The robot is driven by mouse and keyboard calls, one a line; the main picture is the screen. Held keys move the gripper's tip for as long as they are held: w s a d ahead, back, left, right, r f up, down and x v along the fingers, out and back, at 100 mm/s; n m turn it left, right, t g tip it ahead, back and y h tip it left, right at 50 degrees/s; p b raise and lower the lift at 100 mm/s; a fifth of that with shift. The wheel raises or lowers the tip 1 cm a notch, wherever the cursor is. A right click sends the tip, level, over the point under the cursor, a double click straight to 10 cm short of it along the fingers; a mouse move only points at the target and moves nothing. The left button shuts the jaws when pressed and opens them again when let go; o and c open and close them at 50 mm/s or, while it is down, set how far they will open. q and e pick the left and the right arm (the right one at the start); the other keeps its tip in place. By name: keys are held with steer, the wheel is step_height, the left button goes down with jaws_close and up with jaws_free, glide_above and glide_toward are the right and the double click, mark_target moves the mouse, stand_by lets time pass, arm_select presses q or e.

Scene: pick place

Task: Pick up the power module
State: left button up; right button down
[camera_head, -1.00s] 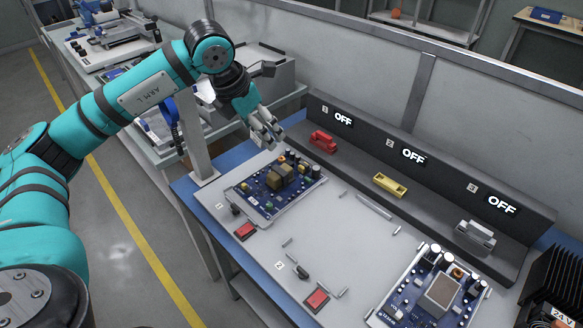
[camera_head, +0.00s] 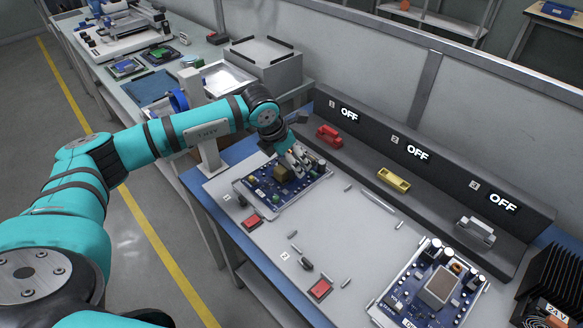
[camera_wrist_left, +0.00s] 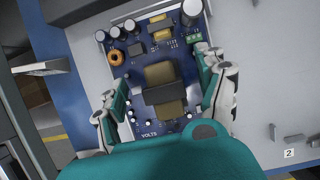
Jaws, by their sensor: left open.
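A power module (camera_head: 262,196), a blue circuit board with a brown transformer block, lies on the left part of the light work surface. It fills the middle of the left wrist view (camera_wrist_left: 142,72), with capacitors at its far end and the word VOLTS at the near end. My left gripper (camera_head: 295,158) is low over this board and open. In the left wrist view its two fingers (camera_wrist_left: 163,92) stand on either side of the transformer. I cannot tell whether they touch the board. A second, similar board (camera_head: 410,297) lies at the right front. My right gripper is not in view.
A dark ledge (camera_head: 362,150) behind the surface carries red (camera_head: 329,136), yellow (camera_head: 393,180) and grey (camera_head: 476,232) connectors under displays reading OFF. A post (camera_head: 209,150) stands left of the board. Red switches (camera_head: 320,289) and small pegs lie in front; the surface between the boards is mostly clear.

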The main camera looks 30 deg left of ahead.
arm_select(q)
steer(key=shift+w+f, duration=0.25)
steer(key=shift+f, duration=0.45)
jaws_close()
steer(key=shift+w+r, duration=0.1)
steer(key=shift+r, duration=0.05)
